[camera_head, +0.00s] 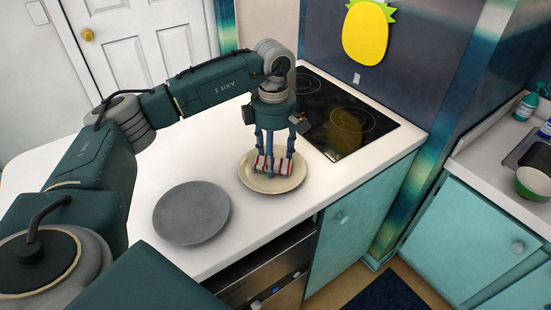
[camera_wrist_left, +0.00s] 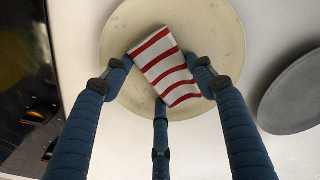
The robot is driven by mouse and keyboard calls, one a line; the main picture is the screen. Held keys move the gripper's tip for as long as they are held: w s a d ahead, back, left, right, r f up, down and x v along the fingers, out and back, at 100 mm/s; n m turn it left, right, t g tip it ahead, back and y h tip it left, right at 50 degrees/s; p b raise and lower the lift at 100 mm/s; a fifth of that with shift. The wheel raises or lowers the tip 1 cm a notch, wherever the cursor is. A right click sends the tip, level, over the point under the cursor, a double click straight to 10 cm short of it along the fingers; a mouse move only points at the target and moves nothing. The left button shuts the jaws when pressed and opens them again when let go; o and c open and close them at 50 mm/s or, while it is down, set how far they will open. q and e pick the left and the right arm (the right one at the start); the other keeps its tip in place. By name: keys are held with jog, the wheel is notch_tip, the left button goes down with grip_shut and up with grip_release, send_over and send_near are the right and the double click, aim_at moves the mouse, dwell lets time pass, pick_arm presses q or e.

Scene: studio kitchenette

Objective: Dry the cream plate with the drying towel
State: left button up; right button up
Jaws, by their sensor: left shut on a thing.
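The cream plate (camera_head: 246,180) lies flat on the white counter, in front of the cooktop. The drying towel (camera_head: 262,166), white with red stripes, is over the plate, held by my left gripper (camera_head: 273,164). In the left wrist view the towel (camera_wrist_left: 165,65) sits between the blue fingers of my left gripper (camera_wrist_left: 165,85), with the cream plate (camera_wrist_left: 200,25) behind it. The towel appears to touch the plate or to be just above it; the fingers hide part of both. My right gripper is not in view.
A grey plate (camera_head: 191,213) lies on the counter (camera_head: 120,195) to the left of the cream plate. The black cooktop (camera_head: 345,118) is behind it. The counter's front edge is close, above an oven (camera_head: 270,268). A sink counter with a green bowl (camera_head: 534,182) stands at the far right.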

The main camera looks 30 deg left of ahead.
aim_at(275, 163)
pick_arm(q)
jog(key=shift+s+a, duration=0.25)
jog(key=shift+s, duration=0.55)
jog(key=shift+s+d, duration=0.2)
jog(key=shift+d, duration=0.25)
jog(key=shift+w+d+f, duration=0.1)
jog(key=shift+w+d, duration=0.2)
jog(key=shift+d, duration=0.1)
jog(key=shift+w, duration=0.45)
jog(key=shift+w+a, duration=0.25)
jog(key=shift+a, duration=0.15)
jog(key=shift+s+a, duration=0.25)
jog(key=shift+a, duration=0.2)
jog(key=shift+s, duration=0.6)
jog(key=shift+s+d, duration=0.15)
jog(key=shift+d, duration=0.35)
jog(key=shift+w+d, duration=0.3)
jog(key=shift+d, duration=0.1)
jog(key=shift+r, duration=0.2)
jog(key=shift+r+p, duration=2.3)
jog(key=shift+r, duration=1.1)
